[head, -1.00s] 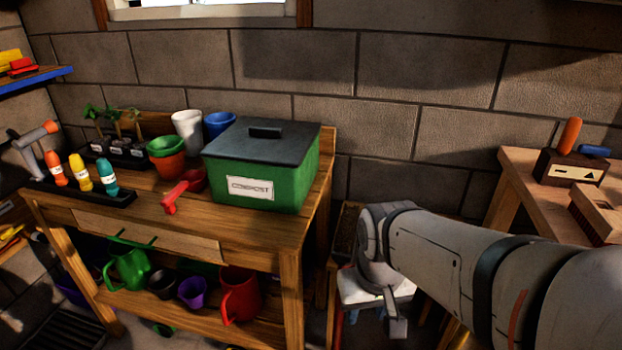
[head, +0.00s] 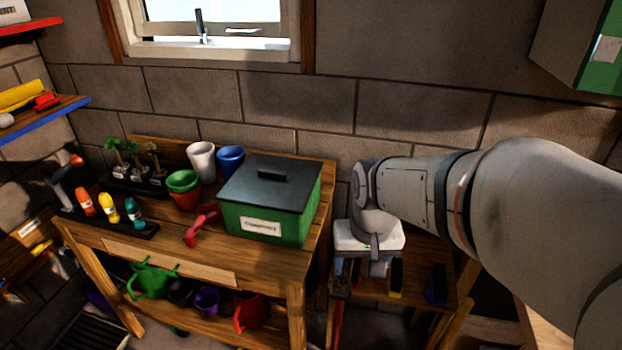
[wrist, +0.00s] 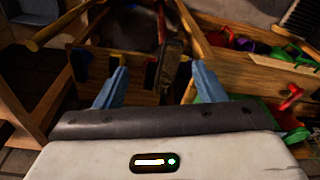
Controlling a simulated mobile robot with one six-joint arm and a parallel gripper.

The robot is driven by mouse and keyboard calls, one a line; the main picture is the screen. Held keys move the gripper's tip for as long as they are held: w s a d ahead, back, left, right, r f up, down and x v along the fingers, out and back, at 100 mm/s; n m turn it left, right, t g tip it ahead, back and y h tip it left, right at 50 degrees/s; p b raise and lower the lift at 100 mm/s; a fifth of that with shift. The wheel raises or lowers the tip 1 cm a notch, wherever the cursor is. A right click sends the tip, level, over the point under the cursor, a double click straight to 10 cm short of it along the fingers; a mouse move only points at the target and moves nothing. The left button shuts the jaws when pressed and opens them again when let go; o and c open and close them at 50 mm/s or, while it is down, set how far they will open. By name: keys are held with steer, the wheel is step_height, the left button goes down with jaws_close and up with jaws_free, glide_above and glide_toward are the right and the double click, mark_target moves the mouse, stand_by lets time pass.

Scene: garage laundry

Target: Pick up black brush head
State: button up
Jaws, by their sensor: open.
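My gripper (wrist: 158,84) is open, its two blue fingers apart in the wrist view. In the head view my gripper (head: 368,264) hangs over the left part of a low wooden stand (head: 424,296). A dark upright piece (wrist: 172,66) stands beyond and between the fingertips in the wrist view; I cannot tell for sure that it is the black brush head. In the head view a black piece (head: 397,274) with a yellow lower end is on the stand, right of my gripper and apart from it. A blue-and-dark piece (head: 437,285) is farther right.
A wooden potting bench (head: 190,258) stands left of the stand, with a green compost bin (head: 265,222) and pots on top. Its lower shelf holds a green watering can (head: 152,281) and a red jug (head: 248,312). A block wall (head: 410,120) runs behind.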

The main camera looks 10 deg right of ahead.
mark_target(344, 269)
steer(key=w+f+m, duration=0.1)
steer(key=w+f, duration=0.1)
steer(key=w, duration=0.1)
steer(key=w+f+m+g, duration=0.1)
steer(key=w+f, duration=0.2)
steer(key=w, duration=0.1)
steer(key=w+f+m, duration=0.1)
steer(key=w+f, duration=0.2)
steer(key=w, duration=0.1)
steer(key=shift+w+f+g, duration=0.15)
steer(key=shift+f+g, duration=0.05)
steer(key=shift+g, duration=0.1)
steer(key=f, duration=0.8)
steer(key=shift+d, duration=0.2)
steer(key=c, duration=1)
